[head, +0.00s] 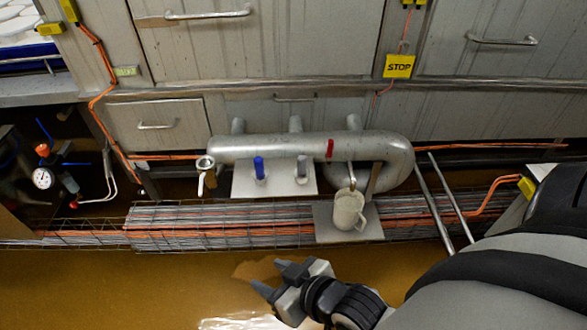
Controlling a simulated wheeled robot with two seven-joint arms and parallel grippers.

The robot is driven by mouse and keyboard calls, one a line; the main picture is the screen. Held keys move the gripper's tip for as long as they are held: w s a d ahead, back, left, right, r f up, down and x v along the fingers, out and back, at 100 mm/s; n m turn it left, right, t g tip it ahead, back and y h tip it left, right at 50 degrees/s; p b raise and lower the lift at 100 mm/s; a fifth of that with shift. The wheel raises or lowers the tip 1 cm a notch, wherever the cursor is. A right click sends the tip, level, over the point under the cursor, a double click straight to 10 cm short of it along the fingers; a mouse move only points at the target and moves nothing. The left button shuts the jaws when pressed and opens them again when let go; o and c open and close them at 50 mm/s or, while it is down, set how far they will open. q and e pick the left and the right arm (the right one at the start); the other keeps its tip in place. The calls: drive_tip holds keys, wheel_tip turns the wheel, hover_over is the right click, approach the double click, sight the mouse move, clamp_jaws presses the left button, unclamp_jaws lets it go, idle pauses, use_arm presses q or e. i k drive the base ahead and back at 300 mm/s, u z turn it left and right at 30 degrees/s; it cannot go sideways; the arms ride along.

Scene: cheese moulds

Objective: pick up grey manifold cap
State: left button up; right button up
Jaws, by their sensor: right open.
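A small grey upright piece (302,168), which looks like the grey manifold cap, stands on a pale plate (279,188) in front of the large grey pipe manifold (270,148). A similar blue cap (259,168) stands to its left on the same plate. My right gripper (270,276) comes in from the lower right. It is open and empty over the brown floor, below and apart from the caps in the picture. My left gripper is out of view.
A white jug (348,209) stands on a small plate right of the caps, under a tap. A wire cable tray (210,226) runs below the manifold. Two metal rails (434,205) rise at the right. A pressure gauge (42,178) is at the left.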

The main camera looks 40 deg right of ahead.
sight(302, 174)
drive_tip(key=u, duration=0.25)
drive_tip(key=i, duration=0.7)
drive_tip(key=z, duration=1.35)
